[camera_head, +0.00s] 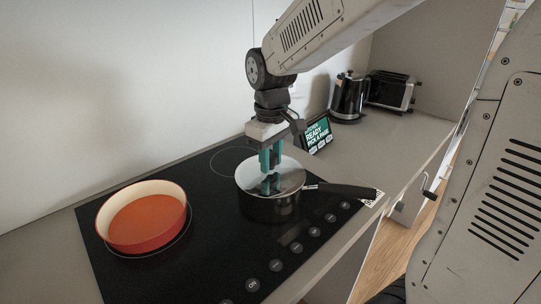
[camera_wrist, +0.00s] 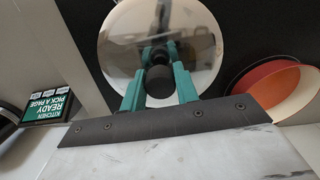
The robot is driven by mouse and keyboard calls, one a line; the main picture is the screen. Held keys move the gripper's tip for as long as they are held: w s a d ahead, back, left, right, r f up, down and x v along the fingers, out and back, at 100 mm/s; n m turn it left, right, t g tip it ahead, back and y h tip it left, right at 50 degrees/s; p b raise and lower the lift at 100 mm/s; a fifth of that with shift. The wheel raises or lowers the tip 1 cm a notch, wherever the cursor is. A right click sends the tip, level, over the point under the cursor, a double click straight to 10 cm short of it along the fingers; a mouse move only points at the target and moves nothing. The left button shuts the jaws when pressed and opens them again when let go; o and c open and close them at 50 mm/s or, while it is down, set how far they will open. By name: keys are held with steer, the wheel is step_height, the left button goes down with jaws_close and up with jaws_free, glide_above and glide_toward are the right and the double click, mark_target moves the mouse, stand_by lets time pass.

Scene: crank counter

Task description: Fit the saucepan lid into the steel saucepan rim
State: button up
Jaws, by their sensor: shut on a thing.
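The steel saucepan (camera_head: 258,207) stands on the black hob, its long dark handle (camera_head: 345,190) pointing right. The shiny round saucepan lid (camera_head: 289,180) is at the pan's opening. In the wrist view the lid (camera_wrist: 117,50) fills the top middle and hides most of the pan. My gripper (camera_head: 270,182) is above the pan, pointing down, with its teal fingers shut on the lid's dark knob (camera_wrist: 159,84). I cannot tell whether the lid is seated inside the rim or rests slightly tilted on it.
An orange pan (camera_head: 143,222) stands on the hob (camera_head: 205,265) to the left. A tablet sign (camera_head: 318,134), a black kettle (camera_head: 348,98) and a toaster (camera_head: 391,91) stand at the back right. The hob's front control knobs lie near the counter edge.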

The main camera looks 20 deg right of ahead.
mark_target(271, 156)
steer(key=o, duration=1.1)
step_height(271, 156, up, 8)
steer(key=shift+f, duration=0.1)
steer(key=s, duration=0.1)
steer(key=s+f+m, duration=0.1)
steer(key=s, duration=0.1)
steer(key=shift+s+d+f+m+g, duration=0.15)
steer(key=shift+s+f+m+g, duration=0.05)
steer(key=shift+f+m+g, duration=0.15)
steer(key=s+m, duration=0.1)
steer(key=s, duration=0.5)
steer(key=s+d+m+t, duration=0.1)
steer(key=s, duration=0.5)
steer(key=s+d+f+m+t, duration=0.1)
steer(key=s, duration=0.5)
steer(key=shift+s+d, duration=0.2)
steer(key=shift+d, duration=0.05)
